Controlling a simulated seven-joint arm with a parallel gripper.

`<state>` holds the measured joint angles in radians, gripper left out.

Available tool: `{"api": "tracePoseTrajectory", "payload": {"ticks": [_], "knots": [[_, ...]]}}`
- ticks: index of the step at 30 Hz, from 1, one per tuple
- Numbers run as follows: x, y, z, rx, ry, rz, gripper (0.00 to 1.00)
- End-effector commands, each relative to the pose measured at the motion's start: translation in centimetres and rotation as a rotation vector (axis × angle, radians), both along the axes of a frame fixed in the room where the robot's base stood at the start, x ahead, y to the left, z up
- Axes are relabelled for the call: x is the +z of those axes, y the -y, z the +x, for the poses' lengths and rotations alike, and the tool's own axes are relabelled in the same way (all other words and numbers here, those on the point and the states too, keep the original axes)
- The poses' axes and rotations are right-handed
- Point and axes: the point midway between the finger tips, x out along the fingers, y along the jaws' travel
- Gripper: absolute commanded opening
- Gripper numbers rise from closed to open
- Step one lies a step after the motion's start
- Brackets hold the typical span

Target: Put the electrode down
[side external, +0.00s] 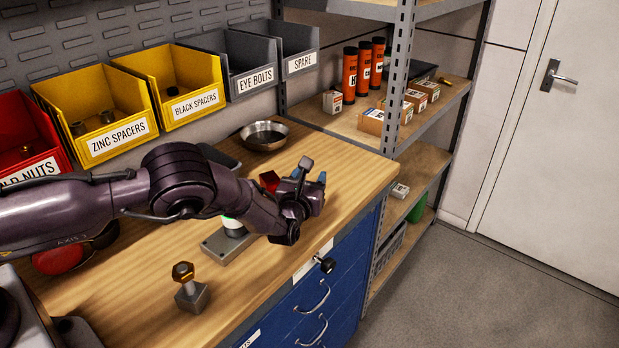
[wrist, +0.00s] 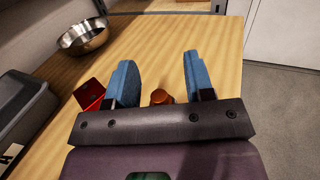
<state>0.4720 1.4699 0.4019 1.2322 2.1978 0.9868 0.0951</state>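My gripper (wrist: 160,82) has two blue fingers standing wide apart, over the wooden bench top (wrist: 165,50). It also shows in the side view (side external: 316,172) above the bench's right part. A small copper-orange piece (wrist: 161,97) shows between the fingers, partly hidden by the gripper's dark crossbar; neither finger touches it. I cannot tell whether it is the electrode or how far below the gripper it lies. A copper-coloured hex-headed piece (side external: 183,271) stands on a grey block (side external: 192,296) at the bench front, away from the gripper.
A red block (wrist: 90,94) lies left of the fingers. A metal bowl (side external: 264,135) stands at the bench's back. Behind are yellow bins (side external: 118,139) and a grey shelf rack (side external: 396,85). A grey plate (side external: 228,244) lies under my arm. The bench's far end is clear.

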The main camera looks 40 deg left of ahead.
Motion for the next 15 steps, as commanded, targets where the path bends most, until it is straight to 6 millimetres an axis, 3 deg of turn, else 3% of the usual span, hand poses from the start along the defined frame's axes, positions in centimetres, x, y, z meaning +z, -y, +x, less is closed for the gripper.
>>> {"api": "tracePoseTrajectory", "payload": {"ticks": [11, 15], "knots": [[0.5, 0.0, 0.0, 0.0, 0.0, -0.001, 0.53], [0.3, 0.8, -1.6, -0.001, -0.004, 0.001, 0.53]]}}
